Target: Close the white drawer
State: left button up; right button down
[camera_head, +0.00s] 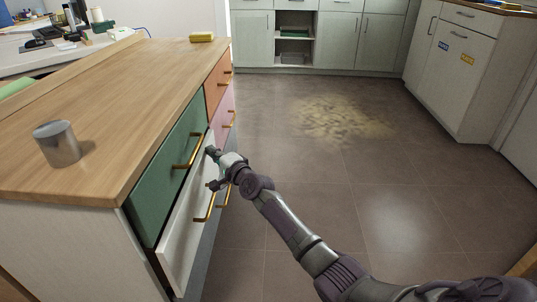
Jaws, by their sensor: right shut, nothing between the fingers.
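The white drawer (184,240) is in the near lower part of the wooden-topped cabinet, below the green drawer (168,182). Its front stands out a little from the cabinet, with a dark gap along its near edge. It has a brass handle (204,214). My right gripper (211,163) is shut and empty, at the far upper end of the white drawer's front. Whether it touches the front I cannot tell. My left gripper is not in view.
A metal cup (57,144) and a yellow block (201,37) stand on the wooden top (125,85). Orange (217,82) and pink (222,118) drawers are farther along. The tiled floor (330,160) to the right is clear. Pale kitchen cabinets (340,42) line the back.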

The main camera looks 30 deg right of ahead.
jog(key=shift+w+a+r, duration=0.1)
jog(key=shift+w+a, duration=0.5)
jog(key=shift+a, duration=0.3)
jog(key=shift+a, duration=0.15)
